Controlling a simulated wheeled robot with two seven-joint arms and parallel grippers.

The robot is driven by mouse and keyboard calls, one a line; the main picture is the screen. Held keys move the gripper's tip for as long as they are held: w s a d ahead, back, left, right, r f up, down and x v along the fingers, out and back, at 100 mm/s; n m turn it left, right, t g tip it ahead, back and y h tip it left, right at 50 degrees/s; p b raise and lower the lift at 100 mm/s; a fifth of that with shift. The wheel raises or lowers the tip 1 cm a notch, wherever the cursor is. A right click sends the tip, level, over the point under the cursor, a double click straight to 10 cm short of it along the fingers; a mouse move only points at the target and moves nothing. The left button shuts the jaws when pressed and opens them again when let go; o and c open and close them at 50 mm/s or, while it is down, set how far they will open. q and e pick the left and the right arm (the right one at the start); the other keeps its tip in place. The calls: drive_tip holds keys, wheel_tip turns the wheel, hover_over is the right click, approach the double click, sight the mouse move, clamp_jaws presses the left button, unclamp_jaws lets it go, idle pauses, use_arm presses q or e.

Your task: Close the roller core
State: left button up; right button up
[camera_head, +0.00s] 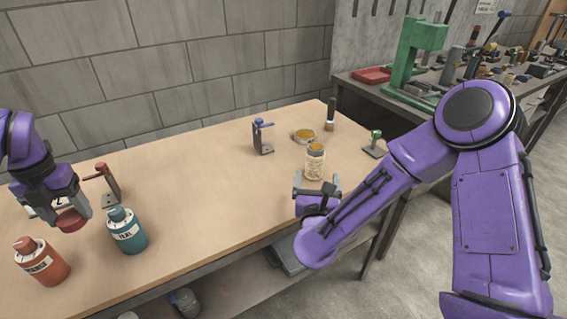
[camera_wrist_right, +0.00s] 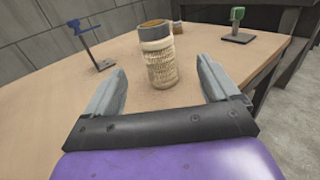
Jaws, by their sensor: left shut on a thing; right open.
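A cream mesh-like roller core (camera_head: 315,166) stands upright on the table, with a grey collar and an orange-brown top. It also shows in the right wrist view (camera_wrist_right: 161,68), beyond and between the fingers. My right gripper (camera_head: 317,187) is open and empty, in front of the core, with its fingers pointing toward it; the fingers also show in the right wrist view (camera_wrist_right: 160,85). My left gripper (camera_head: 68,208) is shut on a red round cap (camera_head: 71,221) at the left of the table. A low round piece with an orange-brown middle (camera_head: 304,136) lies behind the core.
An orange bottle (camera_head: 42,262) and a teal bottle (camera_head: 127,232) stand at the left front. Stands with a red top (camera_head: 107,182), a blue top (camera_head: 262,137) and a green top (camera_head: 375,144) are on the table. A dark upright cylinder (camera_head: 330,115) stands behind. The table middle is clear.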

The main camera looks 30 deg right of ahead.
sight(317, 163)
use_arm(q)
drive_tip(key=shift+r, duration=0.1)
drive_tip(key=shift+r+p, duration=0.7)
drive_tip(key=shift+p, duration=0.15)
use_arm(e)
drive_tip(key=x, duration=0.6)
drive_tip(key=shift+w+d, duration=0.2)
drive_tip(key=shift+w, duration=0.15)
use_arm(q)
drive_tip(key=shift+r, duration=0.3)
use_arm(e)
drive_tip(key=shift+w+d, duration=0.15)
drive_tip(key=shift+w, duration=0.2)
use_arm(q)
drive_tip(key=shift+r+p, duration=0.5)
drive_tip(key=shift+p, duration=0.3)
use_arm(e)
drive_tip(key=x, duration=0.4)
drive_tip(key=shift+w+f, duration=0.2)
drive_tip(key=shift+w, duration=0.1)
drive_tip(key=shift+c, duration=0.3)
